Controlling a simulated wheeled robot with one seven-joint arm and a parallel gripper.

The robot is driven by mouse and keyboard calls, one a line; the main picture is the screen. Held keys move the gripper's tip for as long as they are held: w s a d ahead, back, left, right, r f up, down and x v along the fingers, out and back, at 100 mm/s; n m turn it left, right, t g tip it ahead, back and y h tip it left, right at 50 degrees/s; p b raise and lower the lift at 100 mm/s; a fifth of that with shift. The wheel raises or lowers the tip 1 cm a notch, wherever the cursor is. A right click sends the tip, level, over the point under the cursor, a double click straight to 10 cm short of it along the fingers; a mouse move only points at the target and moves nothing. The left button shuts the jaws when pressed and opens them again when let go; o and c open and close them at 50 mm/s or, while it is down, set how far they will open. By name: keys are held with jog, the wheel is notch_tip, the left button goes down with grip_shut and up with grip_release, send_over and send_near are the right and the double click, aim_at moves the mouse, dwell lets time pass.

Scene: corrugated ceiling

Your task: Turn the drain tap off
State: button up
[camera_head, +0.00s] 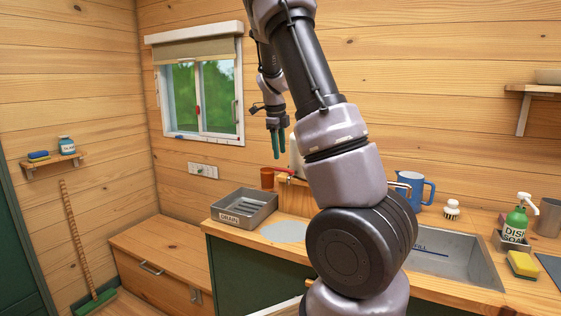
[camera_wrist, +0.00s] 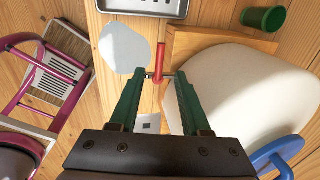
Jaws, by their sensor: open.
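The tap has a red handle (camera_head: 285,171), seen in the head view just below my gripper, in front of a white container (camera_head: 296,155) that my arm partly hides. In the wrist view the red handle (camera_wrist: 159,62) points toward the top of the picture, with a short metal piece beside its lower end. My gripper (camera_head: 276,143) has green fingers and is open and empty. In the wrist view my gripper (camera_wrist: 158,76) has its fingertips on either side of the handle's lower end; I cannot tell whether they are at its depth.
A grey tray marked DRAIN (camera_head: 244,205) stands on the counter left of the tap. A wooden block (camera_head: 297,196) is under the container. A blue jug (camera_head: 415,186) and a sink (camera_head: 452,262) are to the right.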

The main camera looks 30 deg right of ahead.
jog(key=r, duration=0.5)
jog(key=shift+s+a, duration=0.3)
jog(key=shift+a, duration=0.05)
jog(key=shift+s, duration=0.1)
jog(key=s+a+r+n+t+y, duration=0.1)
jog(key=s+a+r+n+t, duration=0.1)
jog(key=s+a+n, duration=0.3)
jog(key=s+a+r+n+t+y, duration=0.1)
jog(key=s+a+r+n, duration=0.3)
jog(key=s+n, duration=0.7)
jog(key=s+a+r+n+t+y, duration=0.1)
jog(key=s+a+n, duration=0.5)
jog(key=s, duration=0.7)
notch_tip(320, 180, up, 2)
jog(key=shift+a+n+t+y, duration=0.25)
jog(key=shift+n+t+y, duration=0.15)
jog(key=shift+n+t, duration=0.65)
